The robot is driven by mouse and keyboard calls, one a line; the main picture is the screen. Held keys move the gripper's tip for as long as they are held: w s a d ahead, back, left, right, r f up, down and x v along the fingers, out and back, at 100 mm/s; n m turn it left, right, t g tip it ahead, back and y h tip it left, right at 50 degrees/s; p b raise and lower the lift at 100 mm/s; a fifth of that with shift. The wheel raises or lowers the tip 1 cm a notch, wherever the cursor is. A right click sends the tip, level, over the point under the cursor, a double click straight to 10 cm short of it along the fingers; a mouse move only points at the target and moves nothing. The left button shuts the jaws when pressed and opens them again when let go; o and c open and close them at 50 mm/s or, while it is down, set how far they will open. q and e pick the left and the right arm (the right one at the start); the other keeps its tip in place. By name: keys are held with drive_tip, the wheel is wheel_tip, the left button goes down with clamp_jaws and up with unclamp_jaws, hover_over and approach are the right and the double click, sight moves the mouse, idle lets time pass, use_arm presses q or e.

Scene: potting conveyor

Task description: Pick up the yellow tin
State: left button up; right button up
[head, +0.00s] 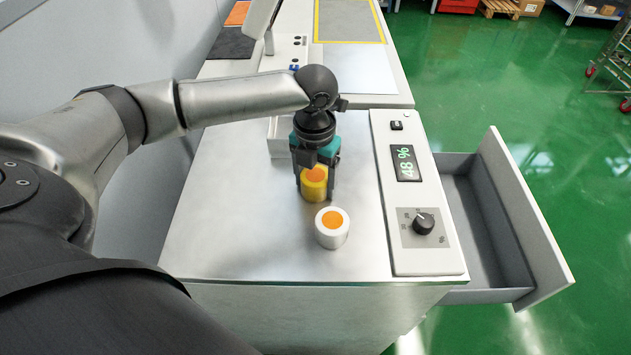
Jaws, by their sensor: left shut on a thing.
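The yellow tin (314,190) has an orange patch on its top and is upright over the metal worktop. My left gripper (317,187) comes down from above and is shut on the yellow tin, with a finger on either side of it. I cannot tell whether the tin touches the worktop. A white tin (332,236) with an orange top stands just in front of it, close by. My right gripper is not in view.
The metal worktop (240,230) is clear on the left. A control panel (425,185) with a "48 %" display and a knob lies at right. An open, empty-looking drawer (488,225) sticks out beyond it. A white box (279,140) stands behind the gripper.

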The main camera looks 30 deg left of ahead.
use_arm(q)
drive_tip(key=c, duration=0.7)
drive_tip(key=shift+r, duration=0.1)
drive_tip(key=shift+c, duration=0.2)
